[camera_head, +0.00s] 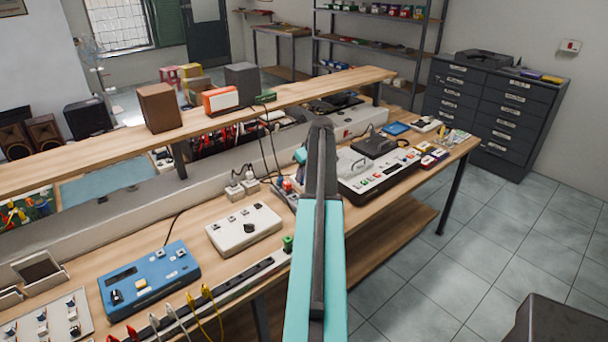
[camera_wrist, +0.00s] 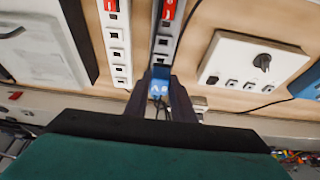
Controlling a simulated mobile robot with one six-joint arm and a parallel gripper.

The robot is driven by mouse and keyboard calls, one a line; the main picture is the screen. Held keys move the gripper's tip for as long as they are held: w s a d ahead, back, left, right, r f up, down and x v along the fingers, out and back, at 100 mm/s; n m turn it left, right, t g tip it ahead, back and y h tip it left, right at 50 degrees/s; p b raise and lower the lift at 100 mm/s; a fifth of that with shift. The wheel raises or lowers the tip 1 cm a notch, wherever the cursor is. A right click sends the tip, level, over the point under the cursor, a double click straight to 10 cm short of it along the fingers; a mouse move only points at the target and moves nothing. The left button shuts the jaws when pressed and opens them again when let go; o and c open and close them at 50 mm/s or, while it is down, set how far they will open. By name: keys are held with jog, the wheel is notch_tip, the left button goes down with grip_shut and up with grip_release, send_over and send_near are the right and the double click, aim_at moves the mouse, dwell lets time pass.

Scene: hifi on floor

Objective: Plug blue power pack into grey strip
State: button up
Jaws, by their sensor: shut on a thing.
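In the wrist view the blue power pack (camera_wrist: 159,87) sits between the two fingers of my gripper (camera_wrist: 160,97), which is shut on it. The pack is at the lower end of the grey strip (camera_wrist: 162,46), which has a red switch. I cannot tell whether the pack touches the strip or is seated in a socket. A white strip (camera_wrist: 117,45) with a row of sockets and its own red switch runs alongside, to the left. In the head view my arm hides the pack and the gripper's fingertips.
A cream box with a black knob (camera_head: 244,228) stands close beside the strips; a blue box (camera_head: 150,279) is farther left. A white panel (camera_head: 378,179) lies right of my arm. A raised shelf (camera_head: 210,119) runs behind. White plugs (camera_head: 250,183) with cables stand near the strips.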

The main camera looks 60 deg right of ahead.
jog(key=shift+f+b, duration=1.45)
jog(key=shift+f, duration=2.15)
jog(key=shift+s+f+b, duration=0.1)
jog(key=shift+f+b, duration=0.7)
jog(key=shift+f, duration=0.25)
dwell(2.9)
jog(key=o, duration=1.1)
